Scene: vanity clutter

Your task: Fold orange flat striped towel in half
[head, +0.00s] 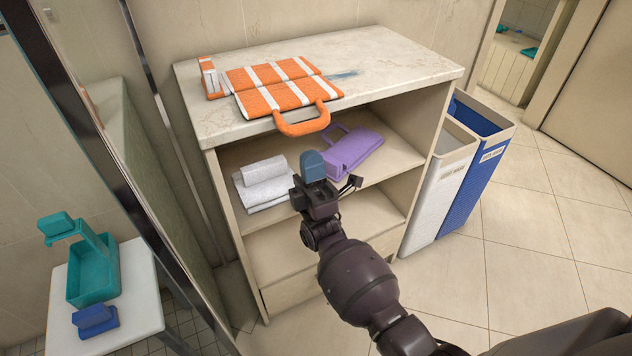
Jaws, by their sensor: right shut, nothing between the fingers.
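The orange towel (285,87) with white stripes lies on the cabinet's marble top, towards its left half. A crease or seam runs across it. An orange loop hangs from its near side over the front edge of the top. My right gripper (312,166) has blue fingertips and is shut and empty. In the picture it shows below the towel, in front of the open shelf, apart from the towel. My left gripper is not in view.
The cabinet top (400,70) is bare on the right, with a bluish smear. The shelf holds white towels (262,183) and a purple item (352,150). Bins (480,150) stand right; a small table (135,300) stands left.

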